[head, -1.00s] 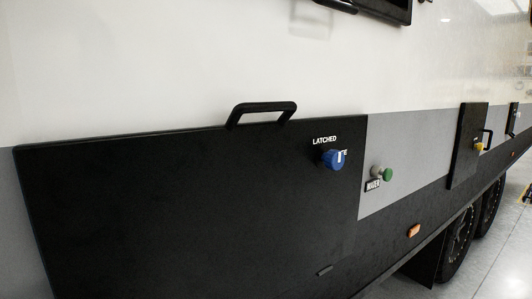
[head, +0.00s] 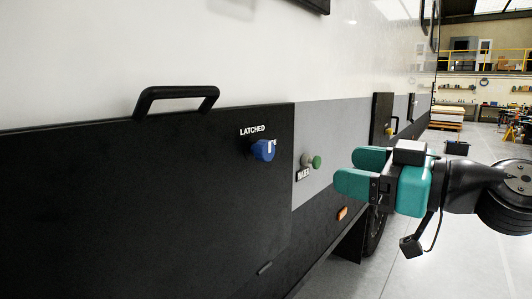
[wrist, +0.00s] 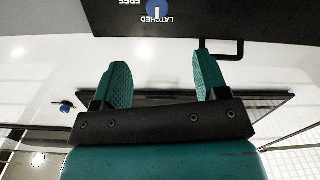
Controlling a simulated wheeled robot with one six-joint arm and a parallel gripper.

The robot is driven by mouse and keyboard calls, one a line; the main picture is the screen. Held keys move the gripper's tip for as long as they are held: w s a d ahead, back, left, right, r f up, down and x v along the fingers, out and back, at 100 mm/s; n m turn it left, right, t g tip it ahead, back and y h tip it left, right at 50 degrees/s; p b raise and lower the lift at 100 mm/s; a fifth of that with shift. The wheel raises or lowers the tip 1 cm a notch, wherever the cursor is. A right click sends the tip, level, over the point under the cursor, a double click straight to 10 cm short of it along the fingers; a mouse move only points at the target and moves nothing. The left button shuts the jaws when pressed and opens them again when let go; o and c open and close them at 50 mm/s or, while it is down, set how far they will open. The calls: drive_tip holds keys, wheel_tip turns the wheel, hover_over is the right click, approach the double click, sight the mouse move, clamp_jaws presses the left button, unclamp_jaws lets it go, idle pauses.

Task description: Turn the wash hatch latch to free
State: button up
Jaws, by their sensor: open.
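The wash hatch latch is a blue round knob (head: 263,150) on the black hatch panel (head: 140,215), near its upper right corner. The white word LATCHED stands above the knob, and its white mark points up towards that word. The knob also shows in the wrist view (wrist: 157,9), cut by the top edge, with the labels LATCHED and FREE upside down. My gripper (head: 350,170) has teal fingers and is open and empty. It is to the right of the knob, apart from it. The open fingers also show in the wrist view (wrist: 160,65).
A black bar handle (head: 177,95) sticks out from the hatch's top edge. A smaller black hatch (head: 383,118) is farther along the caravan. The floor at right is mostly clear.

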sight(269, 150)
drive_tip(key=p+x, duration=0.2)
drive_tip(key=x, duration=0.3)
drive_tip(key=p+x, duration=0.3)
drive_tip(key=x, duration=0.2)
drive_tip(key=r+p+x, duration=0.1)
drive_tip(key=p+x, duration=0.2)
drive_tip(key=x, duration=0.2)
drive_tip(key=shift+w+a, duration=0.2)
drive_tip(key=shift+w, duration=0.1)
drive_tip(key=shift+w+a+f+p, duration=0.25)
drive_tip(key=shift+w+a+p, duration=0.1)
drive_tip(key=shift+w+a, duration=0.2)
drive_tip(key=shift+c, duration=0.2)
drive_tip(key=c, duration=0.9)
